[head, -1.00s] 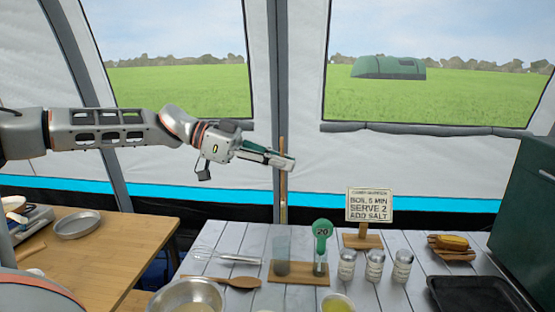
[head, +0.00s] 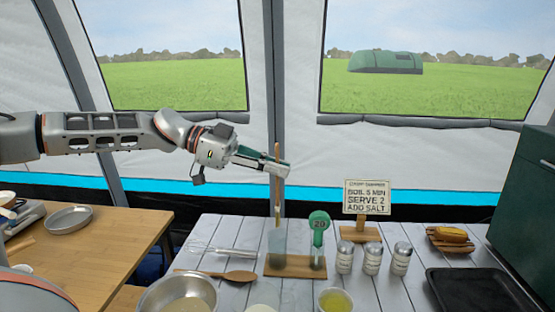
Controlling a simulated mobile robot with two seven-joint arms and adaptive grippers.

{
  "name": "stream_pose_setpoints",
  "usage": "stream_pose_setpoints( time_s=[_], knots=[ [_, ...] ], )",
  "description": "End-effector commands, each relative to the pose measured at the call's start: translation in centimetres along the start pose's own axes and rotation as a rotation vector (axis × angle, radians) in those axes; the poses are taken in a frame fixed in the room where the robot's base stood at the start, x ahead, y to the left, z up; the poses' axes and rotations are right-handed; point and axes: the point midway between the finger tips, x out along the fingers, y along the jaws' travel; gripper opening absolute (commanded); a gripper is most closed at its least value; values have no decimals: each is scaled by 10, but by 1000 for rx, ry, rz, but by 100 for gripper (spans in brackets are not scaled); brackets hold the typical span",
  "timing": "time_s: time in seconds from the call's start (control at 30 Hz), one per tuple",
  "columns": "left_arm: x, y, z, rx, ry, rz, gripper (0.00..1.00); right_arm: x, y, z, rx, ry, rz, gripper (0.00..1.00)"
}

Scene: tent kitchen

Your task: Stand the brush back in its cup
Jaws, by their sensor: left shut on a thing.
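The brush (head: 277,190) is upright, its thin wooden handle running above and below my left gripper (head: 281,168). That gripper is shut on the handle, well above the table. The cup (head: 277,246) is a grey see-through tumbler standing on a small wooden board (head: 290,271). The brush's lower end is in line with the cup, at about its rim. I cannot tell whether it is inside the cup or just above or behind it. My right gripper is not in view.
Several shakers (head: 372,259), a sign (head: 367,198) and a black tray (head: 478,291) are further right. A whisk (head: 228,250), wooden spoon (head: 228,277) and metal bowl (head: 180,294) lie left.

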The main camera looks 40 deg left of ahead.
Motion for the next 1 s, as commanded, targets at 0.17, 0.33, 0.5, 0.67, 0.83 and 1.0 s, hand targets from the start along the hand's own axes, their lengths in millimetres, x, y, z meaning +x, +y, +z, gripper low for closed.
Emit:
stream_pose_setpoints(
  time_s=[0.17,0.33,0.5,0.67,0.83,1.0],
  knots=[
    [5,0,14,-2,0,1,0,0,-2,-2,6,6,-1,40],
    [9,0,26,-2,0,0,0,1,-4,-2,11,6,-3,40],
    [13,0,37,-3,-1,1,0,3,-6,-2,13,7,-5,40],
    [17,0,48,-2,0,1,0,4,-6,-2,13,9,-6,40],
    [21,0,60,-3,0,1,0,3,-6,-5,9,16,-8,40],
    [24,0,69,-2,0,1,0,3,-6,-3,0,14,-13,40]
  ],
)
